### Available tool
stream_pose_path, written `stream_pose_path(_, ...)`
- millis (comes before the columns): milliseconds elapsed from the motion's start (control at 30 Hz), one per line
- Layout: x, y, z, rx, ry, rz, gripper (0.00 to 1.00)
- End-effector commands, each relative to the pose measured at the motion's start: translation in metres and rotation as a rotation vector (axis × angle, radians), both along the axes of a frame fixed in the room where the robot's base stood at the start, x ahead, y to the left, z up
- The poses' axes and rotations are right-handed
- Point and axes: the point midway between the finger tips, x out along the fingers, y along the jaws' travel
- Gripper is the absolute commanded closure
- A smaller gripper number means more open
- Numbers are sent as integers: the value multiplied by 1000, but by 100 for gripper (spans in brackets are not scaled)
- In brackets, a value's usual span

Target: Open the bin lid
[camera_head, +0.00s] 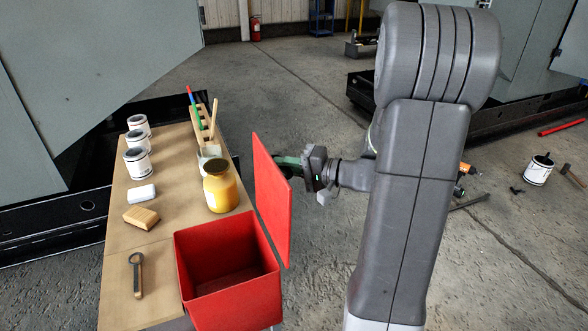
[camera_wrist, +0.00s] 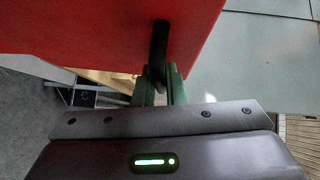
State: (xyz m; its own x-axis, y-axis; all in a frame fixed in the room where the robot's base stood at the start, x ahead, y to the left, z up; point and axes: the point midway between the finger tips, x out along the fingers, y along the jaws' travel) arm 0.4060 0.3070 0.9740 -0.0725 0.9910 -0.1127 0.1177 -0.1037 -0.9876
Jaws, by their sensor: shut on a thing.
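The red bin (camera_head: 228,270) stands at the front right end of the wooden table, and its inside looks empty. Its red lid (camera_head: 272,196) stands upright, raised along the bin's right edge. My gripper (camera_head: 291,165) is at the lid's right side, and the lid partly hides its fingertips in the head view. In the wrist view the lid (camera_wrist: 90,32) fills the upper left. There, the green fingers of my gripper (camera_wrist: 160,82) are shut on a dark handle (camera_wrist: 159,45) on the lid's face.
On the table (camera_head: 120,215) are a yellow jar (camera_head: 220,188), several white cans (camera_head: 138,163), a wood block (camera_head: 141,217), a white block (camera_head: 141,193), a wrench (camera_head: 136,275) and a wooden rack (camera_head: 205,130). Open floor (camera_head: 325,255) lies right of the bin.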

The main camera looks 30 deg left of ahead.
Motion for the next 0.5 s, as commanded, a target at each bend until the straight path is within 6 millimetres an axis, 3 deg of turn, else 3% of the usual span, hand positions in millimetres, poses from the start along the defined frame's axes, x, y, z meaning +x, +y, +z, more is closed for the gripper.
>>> stream_pose_path(367,-3,1,0,-9,-10,0,100)
stream_pose_path(400,-3,1,0,-9,-9,0,83)
stream_pose_path(500,-3,1,0,-9,-9,0,80)
